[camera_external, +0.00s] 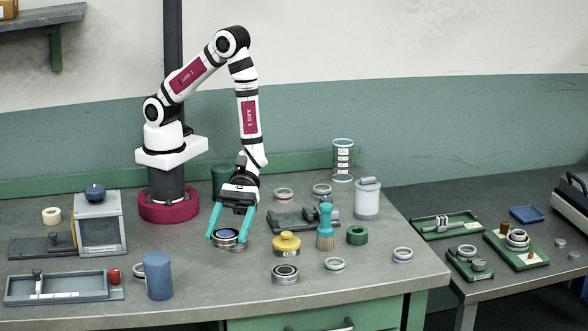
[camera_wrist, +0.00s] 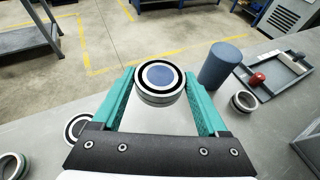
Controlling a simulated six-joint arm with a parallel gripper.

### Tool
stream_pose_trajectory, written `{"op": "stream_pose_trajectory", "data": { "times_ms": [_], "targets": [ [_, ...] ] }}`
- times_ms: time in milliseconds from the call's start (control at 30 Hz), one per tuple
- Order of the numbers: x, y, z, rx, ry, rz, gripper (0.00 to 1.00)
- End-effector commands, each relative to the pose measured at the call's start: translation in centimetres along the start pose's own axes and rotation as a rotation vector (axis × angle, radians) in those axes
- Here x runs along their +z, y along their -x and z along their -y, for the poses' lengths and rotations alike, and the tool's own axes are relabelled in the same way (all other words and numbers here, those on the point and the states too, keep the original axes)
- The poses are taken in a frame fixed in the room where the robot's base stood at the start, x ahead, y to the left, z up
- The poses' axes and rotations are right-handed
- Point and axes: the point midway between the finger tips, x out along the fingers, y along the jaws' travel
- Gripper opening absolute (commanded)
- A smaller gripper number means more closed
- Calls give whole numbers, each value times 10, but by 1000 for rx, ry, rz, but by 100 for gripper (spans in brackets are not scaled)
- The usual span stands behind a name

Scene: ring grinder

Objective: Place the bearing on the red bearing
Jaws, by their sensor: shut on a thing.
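My gripper (camera_external: 228,238) has its two teal fingers shut on a silver bearing (camera_external: 229,243) with a dark ring and a blue centre. In the wrist view the same bearing (camera_wrist: 158,78) sits between the fingertips, blue face up and roughly level. It is low over the bench; I cannot tell whether it touches anything below. No bearing is plainly red. A silver bearing (camera_external: 285,274) stands to the right of the gripper, nearer the front edge. A ring with a dull reddish tint (camera_external: 283,194) lies farther back; its exact colour is unclear.
A yellow knobbed part (camera_external: 287,244) and a teal brush (camera_external: 325,227) stand right of my gripper. A blue cylinder (camera_external: 158,276) and a grey tray (camera_external: 55,289) with a small red part (camera_external: 113,276) are front left.

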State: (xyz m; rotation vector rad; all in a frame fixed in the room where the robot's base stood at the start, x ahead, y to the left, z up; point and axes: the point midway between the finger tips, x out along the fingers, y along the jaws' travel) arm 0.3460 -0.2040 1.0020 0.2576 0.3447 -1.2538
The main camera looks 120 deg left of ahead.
Motion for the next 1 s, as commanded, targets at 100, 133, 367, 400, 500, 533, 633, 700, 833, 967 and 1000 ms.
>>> {"op": "stream_pose_trajectory", "data": {
  "times_ms": [100,133,367,400,500,533,633,700,833,967,1000],
  "targets": [
    [-20,44,-4,31,15,-13,2],
    [-25,56,-3,37,17,-16,2],
    [-53,138,24,79,38,-3,2],
    [-55,145,29,83,39,2,2],
    [-64,151,36,86,44,10,2],
    [-71,149,37,86,45,12,2],
    [-88,142,38,84,43,12,2],
    [-101,136,38,85,45,12,2],
    [-125,126,37,85,41,12,2],
    [-131,123,37,87,38,10,2],
    [-130,123,37,87,38,10,2]
  ]
}}
